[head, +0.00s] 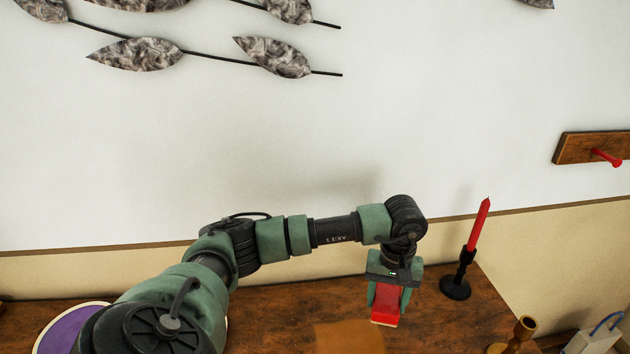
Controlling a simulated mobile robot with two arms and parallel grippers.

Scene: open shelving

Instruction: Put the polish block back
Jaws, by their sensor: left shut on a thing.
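The polish block (385,304) is red with a pale lower edge. My left gripper (388,297) points down and is shut on it, one green finger on each side, at the right part of the wooden surface. I cannot tell whether the block touches the surface or is held just above it. A lighter brown square patch (348,338) lies on the wood just left of and nearer than the block. My right gripper is not in view.
A red candle in a black holder (456,287) stands right of the gripper. A brass candlestick (522,332) and a pale box with a blue handle (597,338) are at lower right. A purple round thing (65,330) is at lower left. A wall peg rail (590,147) is at right.

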